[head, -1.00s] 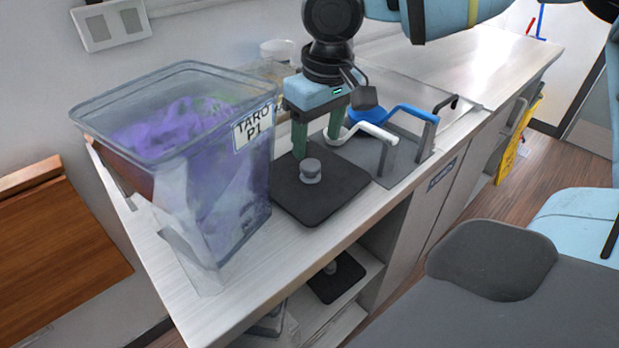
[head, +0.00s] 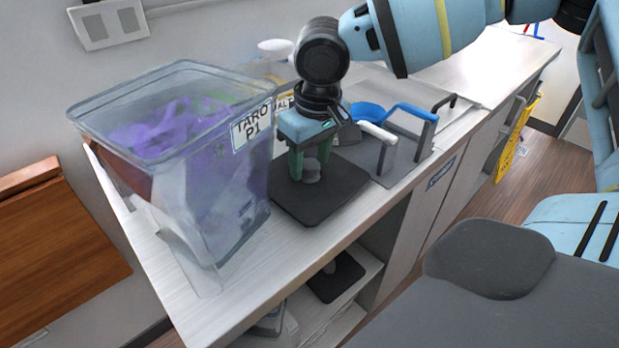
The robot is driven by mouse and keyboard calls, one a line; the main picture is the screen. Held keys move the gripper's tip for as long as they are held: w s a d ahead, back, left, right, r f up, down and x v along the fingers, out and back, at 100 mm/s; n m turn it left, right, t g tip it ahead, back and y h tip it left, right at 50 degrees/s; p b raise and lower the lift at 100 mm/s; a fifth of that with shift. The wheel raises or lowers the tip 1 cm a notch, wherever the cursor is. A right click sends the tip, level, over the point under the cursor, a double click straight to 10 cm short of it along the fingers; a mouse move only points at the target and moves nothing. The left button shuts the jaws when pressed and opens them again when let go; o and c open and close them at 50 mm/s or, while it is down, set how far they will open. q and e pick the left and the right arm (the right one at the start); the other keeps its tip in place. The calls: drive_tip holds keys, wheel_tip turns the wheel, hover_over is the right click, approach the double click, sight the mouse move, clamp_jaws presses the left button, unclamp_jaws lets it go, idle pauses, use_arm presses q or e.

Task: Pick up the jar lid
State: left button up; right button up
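The jar lid (head: 338,190) is a flat black square plate with a grey round knob (head: 312,173) at its middle. It lies flat on the counter, to the right of the clear container. My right gripper (head: 311,172) points down over it, with its green fingers on either side of the knob. The fingers look closed in against the knob. The gripper hides part of the knob and the lid's far side. My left gripper is not in view.
A clear container (head: 170,150) labelled TARO P1, with purple contents, stands close on the left. Blue-handled (head: 411,110) and white-handled (head: 377,131) utensils sit behind on the right. Another black lid (head: 336,279) lies on the shelf below. The counter's front strip is clear.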

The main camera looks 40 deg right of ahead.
sight(311, 164)
clamp_jaws()
wheel_tip(311, 164, up, 10)
idle(0.6)
